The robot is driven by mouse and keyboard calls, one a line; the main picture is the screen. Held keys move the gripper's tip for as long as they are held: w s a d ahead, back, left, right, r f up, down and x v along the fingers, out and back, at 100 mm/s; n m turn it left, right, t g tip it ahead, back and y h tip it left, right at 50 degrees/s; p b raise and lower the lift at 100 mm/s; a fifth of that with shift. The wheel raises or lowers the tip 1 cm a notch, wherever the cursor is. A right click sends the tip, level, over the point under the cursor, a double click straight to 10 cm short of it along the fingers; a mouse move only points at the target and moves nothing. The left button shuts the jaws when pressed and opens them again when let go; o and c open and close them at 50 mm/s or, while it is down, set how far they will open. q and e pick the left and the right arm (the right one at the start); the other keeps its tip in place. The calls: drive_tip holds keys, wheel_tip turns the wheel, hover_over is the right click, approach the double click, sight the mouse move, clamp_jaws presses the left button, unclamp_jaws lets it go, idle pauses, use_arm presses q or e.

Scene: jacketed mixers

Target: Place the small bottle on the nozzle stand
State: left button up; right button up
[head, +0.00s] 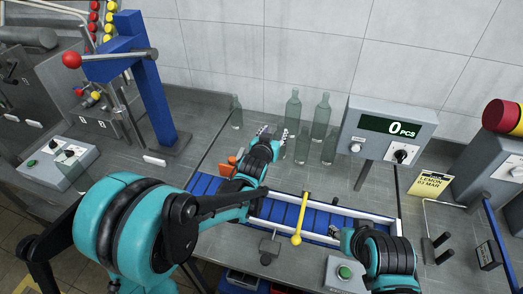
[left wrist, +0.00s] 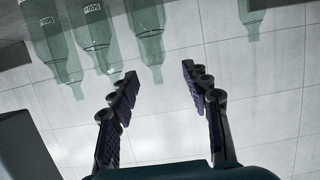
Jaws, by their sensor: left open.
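Several translucent green glass bottles stand at the back of the bench by the wall. They include a tall bottle (head: 292,112), another tall bottle (head: 320,118), shorter-looking bottles (head: 302,147) in front, and a lone bottle (head: 236,113) to the left. I cannot tell which is the small bottle. My left gripper (head: 273,133) is open near the bottles. In the left wrist view its spread fingers (left wrist: 159,76) have nothing between them; bottles (left wrist: 94,40) appear inverted beyond them. My right gripper (head: 346,238) is low by the conveyor; its jaws are unclear. I cannot identify the nozzle stand for certain.
A blue conveyor (head: 272,211) with a yellow bar (head: 300,220) crosses the bench. A blue column (head: 151,95) with a red-knobbed lever stands left. A counter display (head: 388,129) reading 0 PCS and a yellow note (head: 432,183) stand right. A green-button box (head: 344,273) is in front.

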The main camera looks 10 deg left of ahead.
sight(280, 128)
use_arm(q)
drive_tip(key=x, duration=0.2)
drive_tip(key=shift+w+f+b, duration=0.25)
drive_tip(key=shift+w+b, duration=0.05)
drive_tip(key=shift+b, duration=0.05)
drive_tip(key=x, duration=0.1)
drive_tip(key=b+x, duration=0.1)
drive_tip(key=x, duration=0.1)
drive_tip(key=b+x, duration=0.1)
drive_tip(key=x, duration=0.1)
drive_tip(key=shift+d+f, duration=0.2)
drive_tip(key=shift+d, duration=0.2)
drive_tip(key=shift+r, duration=0.15)
drive_tip(key=shift+c, duration=1.3)
clamp_jaws()
